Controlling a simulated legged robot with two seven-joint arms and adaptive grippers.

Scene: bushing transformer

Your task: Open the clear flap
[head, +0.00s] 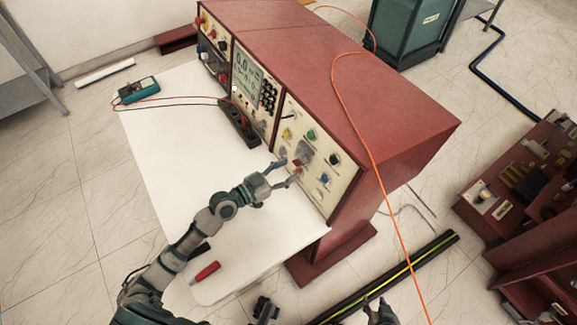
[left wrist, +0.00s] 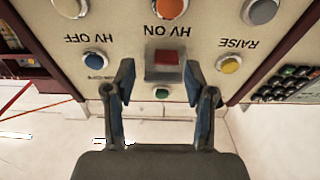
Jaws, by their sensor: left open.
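The clear flap shows as a small greyish patch (head: 305,152) by a red square button on the cream control panel. In the left wrist view the red button (left wrist: 164,60) sits in a darker square surround under the "HV ON" label. How far the flap stands from the button is hard to tell. My left gripper (head: 287,172) is open just in front of the panel, at the red button. In the left wrist view its two fingers (left wrist: 160,82) stand on either side of the button, with nothing between them. My right gripper (head: 380,312) is partly cut off at the bottom edge.
Several coloured knobs and buttons surround the flap, including a yellow button (left wrist: 229,63) and a blue one (left wrist: 96,59). A red-handled tool (head: 206,271) lies there. An orange cable (head: 365,140) crosses the cabinet.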

